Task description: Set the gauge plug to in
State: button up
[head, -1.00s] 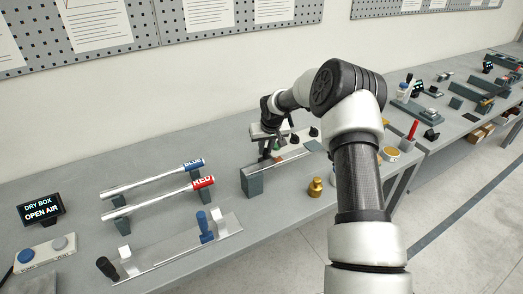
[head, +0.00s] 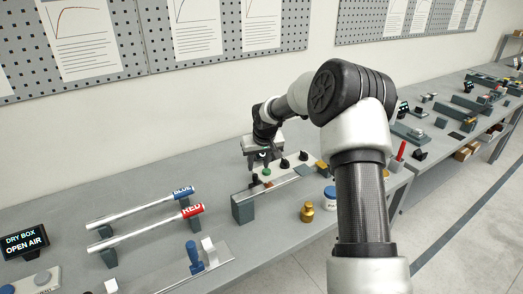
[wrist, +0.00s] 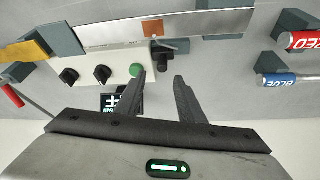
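In the wrist view a small black piece (wrist: 163,58), which looks like the gauge plug, stands beside the right end of a white panel (wrist: 118,68), close to the metal strip. I cannot tell whether it is in or out. My gripper (wrist: 160,79) is open, its two dark fingers apart with nothing between them. The fingertips are just short of the black piece in the picture; the left one is near the green button (wrist: 137,69). In the head view my gripper (head: 258,160) is over the panel's left end and hides part of it.
Two black knobs (wrist: 69,76) (wrist: 103,74) stand on the panel. A long metal strip (wrist: 200,24) with an orange patch lies alongside on dark blocks. Rods marked RED (head: 192,210) and BLUE (head: 183,191) lie to the left. A brass weight (head: 307,212) stands in front.

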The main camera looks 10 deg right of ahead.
jog(key=v, duration=1)
jog(key=shift+r, duration=0.1)
jog(key=s+a+r+h, duration=0.1)
jog(key=s+r, duration=0.5)
jog(key=s, duration=0.2)
jog(key=s+a+r, duration=0.2)
jog(key=s+r, duration=0.5)
jog(key=s, duration=0.2)
jog(key=s+a+t, duration=0.1)
jog(key=s, duration=2.1)
jog(key=shift+m+y+p, duration=0.3)
jog(key=shift+y+p, duration=0.1)
jog(key=shift+p, duration=0.05)
jog(key=shift+r, duration=0.1)
